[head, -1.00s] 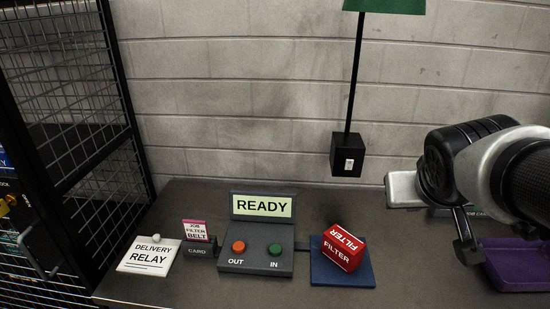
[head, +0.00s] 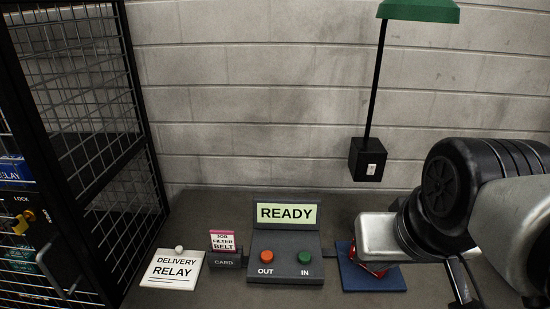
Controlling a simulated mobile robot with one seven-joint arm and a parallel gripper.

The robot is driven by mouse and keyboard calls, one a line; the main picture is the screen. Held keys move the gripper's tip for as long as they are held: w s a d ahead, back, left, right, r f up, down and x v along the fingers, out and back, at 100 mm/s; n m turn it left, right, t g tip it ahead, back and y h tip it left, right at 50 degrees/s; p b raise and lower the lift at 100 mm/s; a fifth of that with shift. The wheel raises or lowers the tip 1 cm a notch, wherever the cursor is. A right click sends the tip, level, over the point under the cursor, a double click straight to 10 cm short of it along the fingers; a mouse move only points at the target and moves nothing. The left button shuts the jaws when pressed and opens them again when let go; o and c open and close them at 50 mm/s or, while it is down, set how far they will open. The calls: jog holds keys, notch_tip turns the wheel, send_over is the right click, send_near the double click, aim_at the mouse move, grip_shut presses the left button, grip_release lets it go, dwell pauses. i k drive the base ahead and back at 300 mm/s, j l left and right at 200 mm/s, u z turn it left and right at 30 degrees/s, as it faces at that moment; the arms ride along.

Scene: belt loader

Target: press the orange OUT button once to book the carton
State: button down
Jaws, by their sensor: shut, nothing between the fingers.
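The button box (head: 286,256) stands on the bench, with a lit READY sign (head: 286,214) at its back. The orange OUT button (head: 267,256) is on its left and the green IN button (head: 304,257) on its right; both are uncovered. The red FILTER carton (head: 372,269) lies on the blue pad (head: 362,281), mostly hidden behind my arm. My gripper (head: 463,285) is low at the right, only partly visible, shut and empty. It is to the right of the button box and apart from it.
A pink-topped job card (head: 222,241) stands in the CARD holder left of the box. A white DELIVERY RELAY plate (head: 172,268) lies further left, beside a black mesh cage (head: 75,130). A green lamp (head: 418,11) with a black stem rises behind. The bench in front of the box looks clear.

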aim_at(266, 257)
jog(key=j, duration=1.3)
jog(key=l, duration=0.35)
